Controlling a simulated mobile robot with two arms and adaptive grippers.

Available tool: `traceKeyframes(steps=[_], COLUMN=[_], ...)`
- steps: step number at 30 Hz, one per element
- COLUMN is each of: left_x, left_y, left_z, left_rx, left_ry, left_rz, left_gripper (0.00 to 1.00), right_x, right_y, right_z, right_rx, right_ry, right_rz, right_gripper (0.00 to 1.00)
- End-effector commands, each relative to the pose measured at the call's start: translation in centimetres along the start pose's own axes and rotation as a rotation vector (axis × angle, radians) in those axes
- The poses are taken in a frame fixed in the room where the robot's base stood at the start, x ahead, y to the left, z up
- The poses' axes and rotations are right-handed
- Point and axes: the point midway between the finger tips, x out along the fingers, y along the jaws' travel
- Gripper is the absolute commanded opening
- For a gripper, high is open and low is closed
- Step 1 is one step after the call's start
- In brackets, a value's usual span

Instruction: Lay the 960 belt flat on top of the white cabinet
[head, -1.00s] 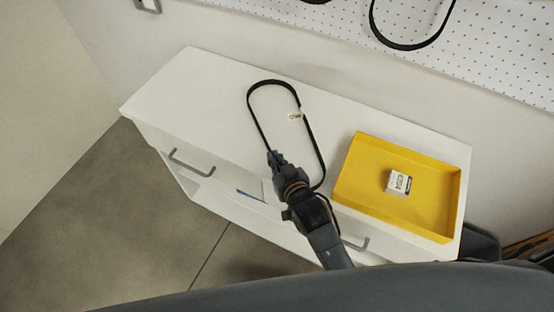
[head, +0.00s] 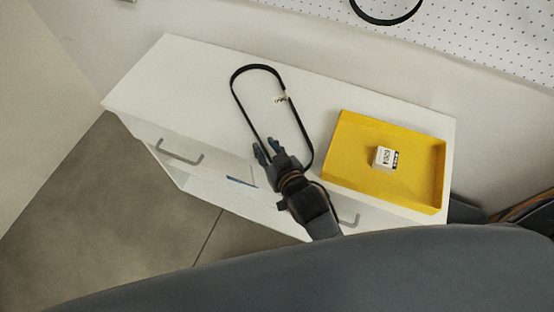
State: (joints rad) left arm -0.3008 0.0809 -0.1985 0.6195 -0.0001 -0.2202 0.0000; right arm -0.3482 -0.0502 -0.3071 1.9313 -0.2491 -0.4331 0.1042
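A black belt loop (head: 237,97) with a small pale tag (head: 280,100) lies on top of the white cabinet (head: 185,85). It looks flat, as a long oval; its near end is hidden behind my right gripper and wrist. The tag's print is too small to read. My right gripper (head: 264,147) is at the cabinet's front edge, over the near part of the loop. Its two fingers are spread apart, with the belt's left strand near them; they do not close on it. My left gripper is not in view.
A yellow tray (head: 345,160) with a small white box (head: 385,157) stands on the cabinet's right part. Another black belt (head: 388,20) hangs at the pegboard (head: 470,40). The cabinet top's left part is clear. Drawer handles (head: 180,155) stick out in front.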

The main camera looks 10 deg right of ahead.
Motion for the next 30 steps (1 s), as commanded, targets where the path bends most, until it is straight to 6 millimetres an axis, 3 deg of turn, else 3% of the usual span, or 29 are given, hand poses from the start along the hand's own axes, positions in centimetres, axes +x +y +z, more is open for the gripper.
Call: traceKeyframes(steps=[6,12,18,30], left_x=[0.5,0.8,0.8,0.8], left_y=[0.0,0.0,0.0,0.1], left_z=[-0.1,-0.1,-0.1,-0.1], left_rx=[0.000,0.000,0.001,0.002], left_ry=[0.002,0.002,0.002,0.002], left_rz=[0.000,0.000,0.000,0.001], left_gripper=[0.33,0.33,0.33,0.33], right_x=[-5.0,-8.1,-9.1,-9.1], right_y=[0.0,0.0,0.0,0.0], right_z=[0.3,0.2,0.0,0.0], right_rx=[-0.001,-0.001,-0.001,-0.001], right_ry=[-0.004,-0.002,-0.001,-0.001], right_rz=[0.000,0.000,0.000,0.000], right_gripper=[0.28,0.28,0.28,0.28])
